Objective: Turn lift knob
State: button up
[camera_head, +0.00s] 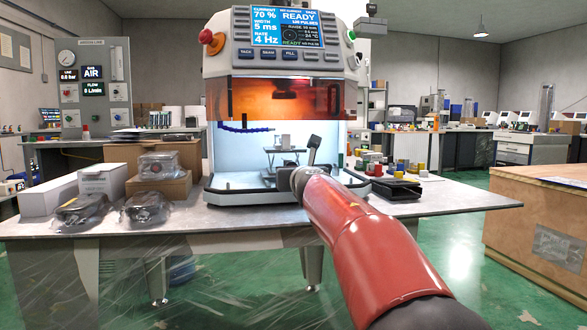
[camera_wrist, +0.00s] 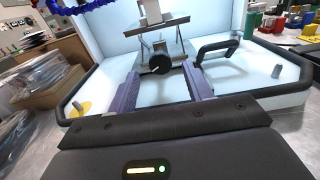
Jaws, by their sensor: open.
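The lift knob (camera_wrist: 160,63) is a round black knob on the front of a small metal lift stage (camera_wrist: 158,42) in the wrist view. My gripper (camera_wrist: 160,72) is open. Its two purple-grey fingers reach into the chamber, one on each side of the knob in the picture, with gaps to it. I cannot tell whether the fingertips are level with the knob in depth. In the head view the lift stage (camera_head: 287,152) stands inside the lit chamber of the machine (camera_head: 285,88). There my red arm blocks part of the view, and the knob cannot be made out.
The chamber floor (camera_wrist: 88,88) is white with a dark raised rim. A bent black handle (camera_wrist: 216,47) stands right of the lift, and a blue segmented hose (camera_wrist: 75,8) hangs upper left. Boxes (camera_head: 158,187) and wrapped parts crowd the table's left. Black trays (camera_head: 398,188) lie at right.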

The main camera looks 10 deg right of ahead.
jog(key=shift+w+p, duration=0.65)
jog(key=shift+w, duration=1.7)
jog(key=c, duration=1)
